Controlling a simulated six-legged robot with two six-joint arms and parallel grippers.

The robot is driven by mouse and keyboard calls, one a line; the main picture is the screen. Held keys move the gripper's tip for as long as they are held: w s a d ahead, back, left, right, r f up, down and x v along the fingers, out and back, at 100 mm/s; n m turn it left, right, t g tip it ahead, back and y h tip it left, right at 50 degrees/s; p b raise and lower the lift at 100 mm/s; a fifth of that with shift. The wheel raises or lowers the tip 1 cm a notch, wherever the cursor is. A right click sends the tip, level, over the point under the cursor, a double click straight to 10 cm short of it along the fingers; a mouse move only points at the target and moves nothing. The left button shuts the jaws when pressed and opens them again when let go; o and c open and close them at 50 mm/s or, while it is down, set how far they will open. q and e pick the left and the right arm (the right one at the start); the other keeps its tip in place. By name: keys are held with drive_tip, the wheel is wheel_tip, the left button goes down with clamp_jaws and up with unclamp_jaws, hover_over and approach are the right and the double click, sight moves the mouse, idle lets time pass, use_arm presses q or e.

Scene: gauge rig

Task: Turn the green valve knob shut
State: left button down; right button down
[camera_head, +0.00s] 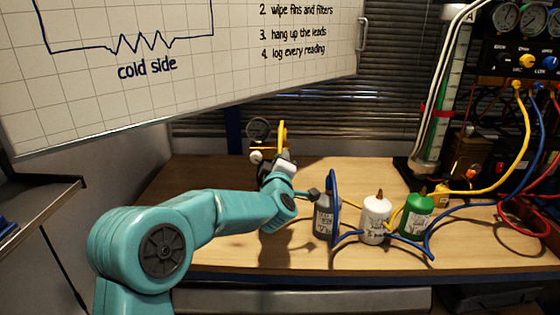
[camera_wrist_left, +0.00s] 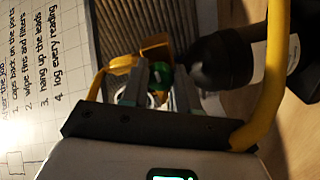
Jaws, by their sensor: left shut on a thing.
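The green valve knob (camera_wrist_left: 160,76) shows in the left wrist view, between the two fingers of my left gripper (camera_wrist_left: 155,92). The fingers are shut on it, and they cover part of it. An orange-yellow body lies just beyond the knob. In the head view my left gripper (camera_head: 270,170) is at the back of the bench, by a small round gauge (camera_head: 258,130) and a yellow hose (camera_head: 282,135). The knob itself is hidden there behind my gripper and wrist. My right gripper is in neither view.
On the bench (camera_head: 210,255), right of my arm, stand a grey bottle (camera_head: 323,218), a white bottle (camera_head: 375,222) and a green bottle (camera_head: 416,215), with a blue hose (camera_head: 333,195) looped around there. A whiteboard (camera_head: 200,50) hangs above. The bench front is clear.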

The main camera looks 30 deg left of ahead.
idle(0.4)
use_arm(q)
drive_tip(key=c, duration=0.8)
unclamp_jaws()
drive_tip(key=shift+c, duration=0.2)
drive_tip(key=b+v, duration=0.1)
drive_tip(key=v, duration=1.5)
drive_tip(key=shift+s+d, duration=0.15)
